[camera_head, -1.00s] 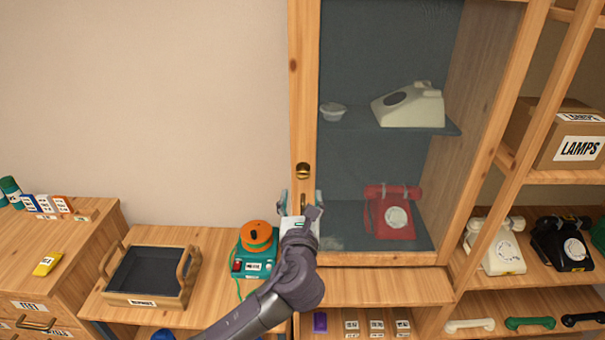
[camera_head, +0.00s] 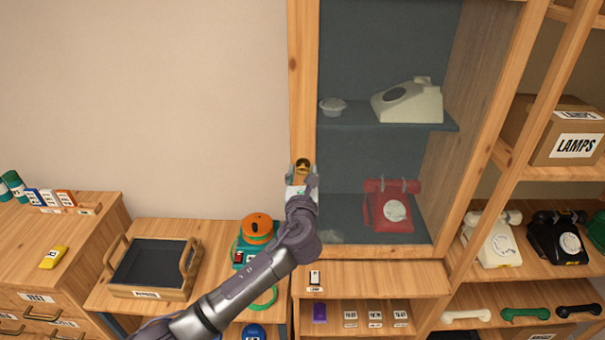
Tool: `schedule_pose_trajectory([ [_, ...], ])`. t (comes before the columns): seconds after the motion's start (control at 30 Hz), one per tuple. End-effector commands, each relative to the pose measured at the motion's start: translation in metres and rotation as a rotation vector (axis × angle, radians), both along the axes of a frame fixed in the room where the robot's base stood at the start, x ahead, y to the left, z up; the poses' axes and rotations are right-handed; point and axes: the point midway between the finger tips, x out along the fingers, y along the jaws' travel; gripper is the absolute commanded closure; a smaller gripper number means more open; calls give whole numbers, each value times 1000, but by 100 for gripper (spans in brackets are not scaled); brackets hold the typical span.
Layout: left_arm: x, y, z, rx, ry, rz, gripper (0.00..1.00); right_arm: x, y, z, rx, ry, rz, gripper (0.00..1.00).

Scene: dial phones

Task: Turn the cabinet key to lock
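The tall wooden cabinet (camera_head: 304,60) has a glass front, with a cream telephone (camera_head: 408,101) and a red telephone (camera_head: 391,206) inside. A small brass lock fitting (camera_head: 303,164) sits on its left door stile. I cannot make out a separate key; the gripper covers the area just below the fitting. My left gripper (camera_head: 302,172) is raised in front of the stile. Its fingertips are spread to either side of the lower part of the brass fitting, with visible gaps. Whether they touch anything is too small to tell. My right gripper is not in view.
Open shelves with a white telephone (camera_head: 491,240) and a lamps box (camera_head: 560,133) are at right. The wall left of the cabinet is clear.

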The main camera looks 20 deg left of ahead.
Motion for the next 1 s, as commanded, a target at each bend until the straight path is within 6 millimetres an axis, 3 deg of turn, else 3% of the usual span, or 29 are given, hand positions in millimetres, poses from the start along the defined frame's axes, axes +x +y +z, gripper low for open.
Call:
schedule_pose_trajectory([
  [0.03,0,0,0,0,0,0,71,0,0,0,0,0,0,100],
  [0.2,0,0,0,0,0,0,98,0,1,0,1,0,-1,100],
  [0.57,0,0,-1,-62,-18,0,98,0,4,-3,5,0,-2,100],
  [1.0,0,0,-1,-400,-116,1,98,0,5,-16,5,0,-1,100],
])
